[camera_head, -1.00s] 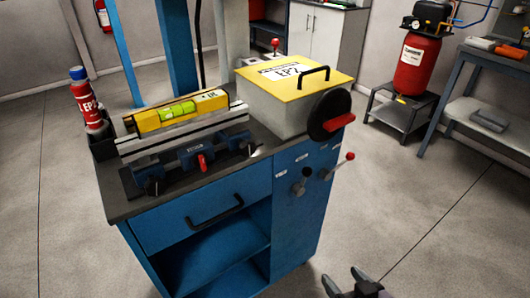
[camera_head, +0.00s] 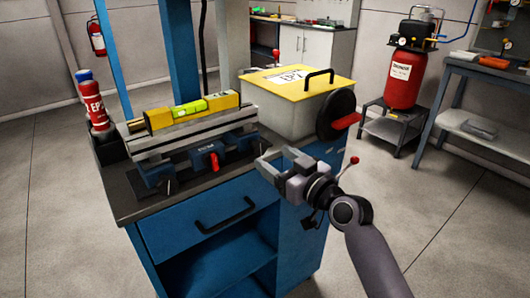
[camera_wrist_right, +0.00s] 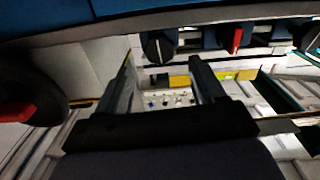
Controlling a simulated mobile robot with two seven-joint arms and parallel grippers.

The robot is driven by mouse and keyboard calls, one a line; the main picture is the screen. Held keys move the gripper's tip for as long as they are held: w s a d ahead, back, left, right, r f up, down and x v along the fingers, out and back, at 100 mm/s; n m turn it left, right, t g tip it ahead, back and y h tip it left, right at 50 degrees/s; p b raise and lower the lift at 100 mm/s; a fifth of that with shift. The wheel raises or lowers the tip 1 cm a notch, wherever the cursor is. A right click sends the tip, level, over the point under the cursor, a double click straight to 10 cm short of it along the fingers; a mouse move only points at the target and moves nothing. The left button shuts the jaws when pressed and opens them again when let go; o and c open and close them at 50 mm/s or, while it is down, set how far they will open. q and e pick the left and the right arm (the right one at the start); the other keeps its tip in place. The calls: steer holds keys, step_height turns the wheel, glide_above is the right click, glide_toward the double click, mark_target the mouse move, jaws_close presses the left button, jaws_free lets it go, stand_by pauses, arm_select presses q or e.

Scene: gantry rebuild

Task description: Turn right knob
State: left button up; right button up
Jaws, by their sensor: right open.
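The blue fixture (camera_head: 195,160) on the workbench has dark knobs at its ends and a red knob (camera_head: 212,161) between them. The right knob shows in the right wrist view as a dark round knob (camera_wrist_right: 159,47) with a pale line. In the head view it is largely hidden near my gripper. My right gripper (camera_head: 276,160) is open and empty at the bench's right front edge. In the right wrist view, the knob appears between and beyond the fingertips (camera_wrist_right: 163,65); contact is not visible. My left gripper is not in view.
A pale box with a yellow lid (camera_head: 295,80) and a dark wheel with a red handle (camera_head: 340,118) stands just right of the fixture. A yellow level (camera_head: 190,108) lies on the rail behind. A red-tipped lever (camera_head: 354,160) sticks out beside my right arm.

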mark_target(260, 149)
steer(key=shift+x, duration=2.45)
steer(key=c, duration=1)
